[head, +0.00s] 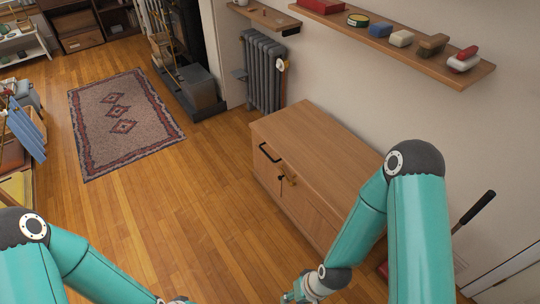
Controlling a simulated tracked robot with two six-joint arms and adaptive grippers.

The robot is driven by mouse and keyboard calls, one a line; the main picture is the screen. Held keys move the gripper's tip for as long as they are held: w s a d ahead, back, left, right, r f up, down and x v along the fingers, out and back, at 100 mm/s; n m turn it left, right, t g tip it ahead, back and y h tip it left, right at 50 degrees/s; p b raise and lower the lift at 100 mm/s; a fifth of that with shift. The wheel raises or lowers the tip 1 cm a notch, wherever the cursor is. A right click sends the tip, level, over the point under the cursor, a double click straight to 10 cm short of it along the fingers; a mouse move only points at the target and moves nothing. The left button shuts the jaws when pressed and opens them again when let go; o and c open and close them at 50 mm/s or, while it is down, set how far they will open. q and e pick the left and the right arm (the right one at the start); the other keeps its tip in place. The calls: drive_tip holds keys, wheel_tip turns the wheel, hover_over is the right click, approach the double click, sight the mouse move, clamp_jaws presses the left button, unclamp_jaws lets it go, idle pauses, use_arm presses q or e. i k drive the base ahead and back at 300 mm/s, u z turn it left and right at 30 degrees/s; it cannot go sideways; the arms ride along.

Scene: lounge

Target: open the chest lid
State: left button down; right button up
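The wooden chest (302,132) stands against the right wall, and its flat lid looks shut. A black bar handle (269,153) is on its front near the left end, with a small brass-coloured fitting and a dark piece (281,183) beside and below it. My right arm hides the chest's right end. My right gripper (295,296) is at the bottom edge, in front of the chest and apart from the handle; its fingers are mostly cut off. My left gripper (178,300) barely shows at the bottom edge, left of the right one.
A wall shelf (400,54) with several small items hangs above the chest. A grey radiator (263,72) stands beyond the chest's far end. A patterned rug (122,122) lies at the left. The wooden floor in front of the chest is clear.

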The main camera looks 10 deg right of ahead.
sight(333, 163)
drive_tip(key=z, duration=0.05)
drive_tip(key=i, duration=0.9)
drive_tip(key=u, duration=0.1)
